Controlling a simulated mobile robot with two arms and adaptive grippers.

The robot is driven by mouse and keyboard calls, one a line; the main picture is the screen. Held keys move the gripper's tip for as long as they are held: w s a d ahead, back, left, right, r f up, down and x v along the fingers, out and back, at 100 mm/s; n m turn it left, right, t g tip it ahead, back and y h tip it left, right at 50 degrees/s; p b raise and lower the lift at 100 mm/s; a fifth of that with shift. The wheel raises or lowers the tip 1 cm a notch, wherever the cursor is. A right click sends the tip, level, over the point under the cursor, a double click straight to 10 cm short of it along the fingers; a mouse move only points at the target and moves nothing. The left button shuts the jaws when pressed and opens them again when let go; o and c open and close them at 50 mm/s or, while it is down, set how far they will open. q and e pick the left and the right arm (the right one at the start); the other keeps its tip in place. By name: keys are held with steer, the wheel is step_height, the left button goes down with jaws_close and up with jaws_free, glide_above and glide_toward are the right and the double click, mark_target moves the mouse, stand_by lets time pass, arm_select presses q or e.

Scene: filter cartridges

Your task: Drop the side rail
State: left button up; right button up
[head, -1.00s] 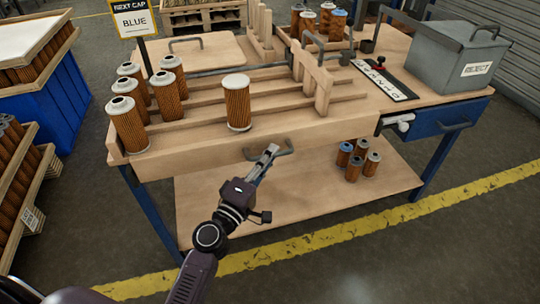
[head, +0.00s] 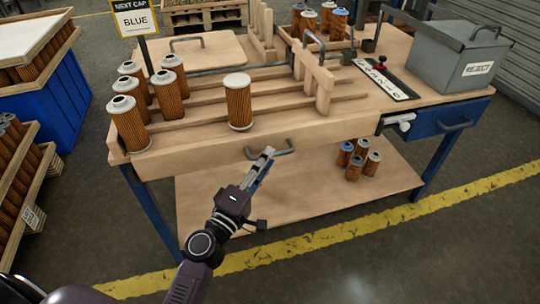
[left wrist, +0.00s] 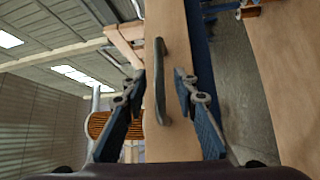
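The side rail (head: 190,157) is a pale wooden board along the front edge of the bench, standing up, with a grey bar handle (head: 287,147) on its outer face. My left gripper (head: 268,152) is in front of the rail at the handle's left end. In the left wrist view the rail (left wrist: 170,25) runs up the picture, and the handle (left wrist: 160,75) lies between the spread fingers of the gripper (left wrist: 158,90). The fingers are open and no grip on the handle shows. My right gripper is not in view.
Several orange filter cartridges (head: 128,125) stand at the left of the slatted bench, and one (head: 238,103) stands alone behind the rail. A wooden gate (head: 318,82) stands right of it. Small cartridges (head: 354,160) stand on the lower shelf (head: 300,185). A reject box (head: 455,60) is at right.

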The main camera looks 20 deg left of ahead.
arm_select(q)
steer(key=v, duration=0.5)
stand_by(0.4)
